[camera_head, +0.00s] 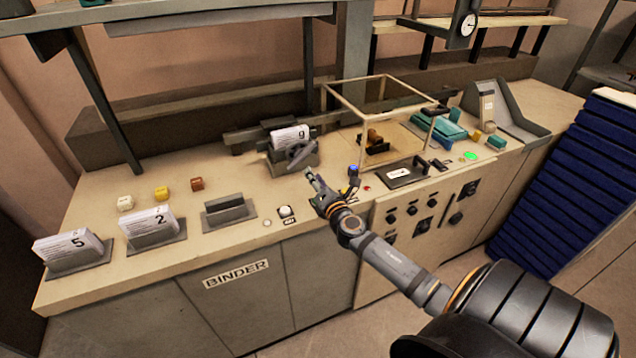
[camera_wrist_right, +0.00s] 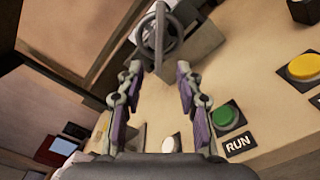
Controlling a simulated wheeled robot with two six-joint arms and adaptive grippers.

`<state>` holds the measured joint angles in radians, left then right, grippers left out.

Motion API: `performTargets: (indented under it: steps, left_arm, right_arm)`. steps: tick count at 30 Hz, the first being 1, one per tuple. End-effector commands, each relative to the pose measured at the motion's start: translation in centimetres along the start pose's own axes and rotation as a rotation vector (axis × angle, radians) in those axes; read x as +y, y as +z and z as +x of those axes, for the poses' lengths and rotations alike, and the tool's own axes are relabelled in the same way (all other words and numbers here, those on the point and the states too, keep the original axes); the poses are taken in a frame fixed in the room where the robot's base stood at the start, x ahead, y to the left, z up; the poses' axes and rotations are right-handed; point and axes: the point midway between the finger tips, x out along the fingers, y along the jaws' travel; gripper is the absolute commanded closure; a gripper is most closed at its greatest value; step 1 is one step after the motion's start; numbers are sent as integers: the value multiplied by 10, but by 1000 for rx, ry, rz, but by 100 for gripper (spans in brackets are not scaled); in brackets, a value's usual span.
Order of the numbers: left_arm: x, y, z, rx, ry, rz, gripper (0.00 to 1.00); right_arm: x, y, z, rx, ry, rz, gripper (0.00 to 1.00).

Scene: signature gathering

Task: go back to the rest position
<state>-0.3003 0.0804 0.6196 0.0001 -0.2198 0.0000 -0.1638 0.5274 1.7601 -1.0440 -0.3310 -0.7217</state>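My right gripper (camera_head: 314,184) reaches in from the lower right in the head view. It hovers near the front edge of the binder counter, by the binding machine (camera_head: 300,158) with its grey handwheel. In the right wrist view the gripper (camera_wrist_right: 158,78) has its two fingers spread apart with nothing between them. The handwheel (camera_wrist_right: 150,45) shows beyond the fingertips, apart from them as far as I can tell. A green button (camera_wrist_right: 226,115) marked RUN lies beside the right finger. My left gripper is in neither view.
Paper stacks marked 5 (camera_head: 72,249), 2 (camera_head: 153,226) and 9 (camera_head: 291,137) stand on the counter. An empty grey holder (camera_head: 228,212) and a white button (camera_head: 286,212) are left of the gripper. A framed clear case (camera_head: 352,112) stands behind it. Blue stacked sheets (camera_head: 570,180) are at right.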

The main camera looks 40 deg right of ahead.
Motion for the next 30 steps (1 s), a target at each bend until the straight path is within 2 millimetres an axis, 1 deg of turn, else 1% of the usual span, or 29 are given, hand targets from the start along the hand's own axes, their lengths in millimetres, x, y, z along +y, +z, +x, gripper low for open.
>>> performTargets:
  steps: [1, 3, 7, 23, 25, 26, 29, 30]
  left_arm:
    - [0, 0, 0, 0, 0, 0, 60]
    - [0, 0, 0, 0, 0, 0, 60]
    - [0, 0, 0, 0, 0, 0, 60]
    - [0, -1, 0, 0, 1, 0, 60]
    - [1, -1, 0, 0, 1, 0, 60]
    - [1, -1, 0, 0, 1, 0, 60]
    - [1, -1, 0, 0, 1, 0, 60]
    - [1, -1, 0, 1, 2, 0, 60]
  right_arm:
    - [0, -1, -9, 4, 1, -2, 64]
    - [0, -1, -19, 2, 0, -2, 64]
    - [0, 0, -28, 1, 0, 0, 64]
    - [0, 0, -30, -1, -1, 5, 64]
    - [-1, 0, -34, -17, -24, 67, 64]
    - [-3, 0, -39, -33, -49, 129, 64]
    - [-20, -7, -70, -123, -224, 497, 64]
    - [-31, -15, -90, -166, -328, 680, 64]
